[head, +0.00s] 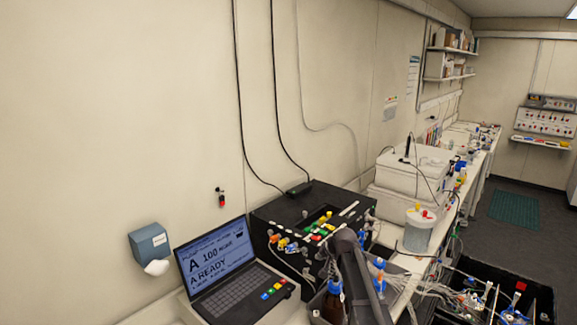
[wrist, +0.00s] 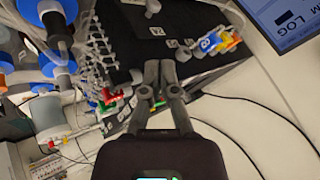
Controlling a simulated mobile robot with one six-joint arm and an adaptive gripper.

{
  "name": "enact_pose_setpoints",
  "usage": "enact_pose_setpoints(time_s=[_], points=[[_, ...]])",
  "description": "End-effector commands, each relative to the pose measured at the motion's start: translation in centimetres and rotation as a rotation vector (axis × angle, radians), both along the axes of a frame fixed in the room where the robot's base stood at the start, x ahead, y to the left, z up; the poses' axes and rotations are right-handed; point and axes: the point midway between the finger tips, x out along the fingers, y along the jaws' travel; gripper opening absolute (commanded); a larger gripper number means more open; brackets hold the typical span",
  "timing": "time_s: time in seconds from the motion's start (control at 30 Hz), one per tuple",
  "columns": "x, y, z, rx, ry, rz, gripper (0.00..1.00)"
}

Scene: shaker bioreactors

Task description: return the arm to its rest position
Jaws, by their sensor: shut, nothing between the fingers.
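My gripper (wrist: 160,68) shows in the wrist view with its two dark fingers brought together at the tips and nothing between them. It points toward the black box-shaped unit (wrist: 125,35), apparently in front of it; I cannot tell the gap. In the head view my dark grey arm rises at the bottom centre, in front of the right side of the black unit (head: 275,210). The gripper's fingers cannot be made out in the head view.
An open laptop (head: 216,262) sits left of the black unit. A brown bottle (head: 333,300) with a blue cap stands close beside my arm. A clear container (head: 419,230), white boxes (head: 412,172) and tubing crowd the bench at right. Cables hang down the wall.

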Motion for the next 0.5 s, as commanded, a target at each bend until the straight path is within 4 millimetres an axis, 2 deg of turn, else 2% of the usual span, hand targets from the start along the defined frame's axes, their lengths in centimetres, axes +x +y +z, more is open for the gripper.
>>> enact_pose_setpoints(time_s=[0.03,0.5], points=[[-2.5,-0.1,-2.3,-0.023,0.027,0.016,0.00],[-19.2,-2.6,-13.6,-0.249,0.302,0.151,0.00]])
